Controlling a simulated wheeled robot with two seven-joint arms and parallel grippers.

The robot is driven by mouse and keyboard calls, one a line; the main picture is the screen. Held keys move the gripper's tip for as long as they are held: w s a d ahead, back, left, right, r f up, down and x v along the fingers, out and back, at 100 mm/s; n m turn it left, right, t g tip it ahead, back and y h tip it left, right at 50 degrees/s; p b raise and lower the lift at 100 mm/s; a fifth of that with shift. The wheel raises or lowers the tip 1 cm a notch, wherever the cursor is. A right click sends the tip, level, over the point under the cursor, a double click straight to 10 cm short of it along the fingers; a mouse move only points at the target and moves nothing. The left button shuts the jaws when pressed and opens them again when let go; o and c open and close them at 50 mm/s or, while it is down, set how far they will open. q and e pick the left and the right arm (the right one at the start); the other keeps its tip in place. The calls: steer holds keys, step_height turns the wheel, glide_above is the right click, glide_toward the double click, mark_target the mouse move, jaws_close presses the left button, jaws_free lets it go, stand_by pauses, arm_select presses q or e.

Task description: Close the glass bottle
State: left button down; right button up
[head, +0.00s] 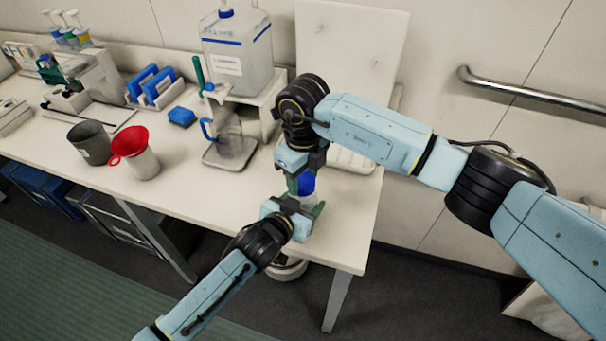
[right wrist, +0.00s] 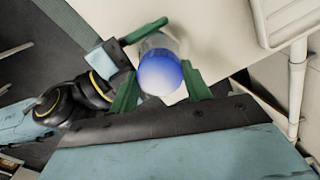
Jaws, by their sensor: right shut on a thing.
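The glass bottle (right wrist: 158,44) stands near the front right corner of the bench, mostly hidden by my grippers in the head view. The blue cap (head: 306,183) is at the top of the bottle; it also shows as a round blue disc in the right wrist view (right wrist: 160,75). My right gripper (head: 300,182) comes from above, its green fingers shut on the cap. My left gripper (head: 296,211) is lower, its fingers around the bottle's body. One of its green fingers lies against the glass in the right wrist view. Whether the cap is seated on the neck cannot be told.
A white bench (head: 190,195) carries a grey cup (head: 91,143), a white beaker with a red funnel (head: 134,150), a jug on a scale (head: 229,140) and a large clear tank (head: 240,55). The bench's front and right edges are close to the grippers.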

arm_select(q)
steer(key=shift+f, duration=0.1)
arm_select(e)
steer(key=o, duration=1.2)
steer(key=shift+c, duration=0.2)
step_height(320, 180, up, 12)
steer(key=shift+r, duration=0.1)
arm_select(q)
steer(key=shift+c, duration=1.5)
jaws_free()
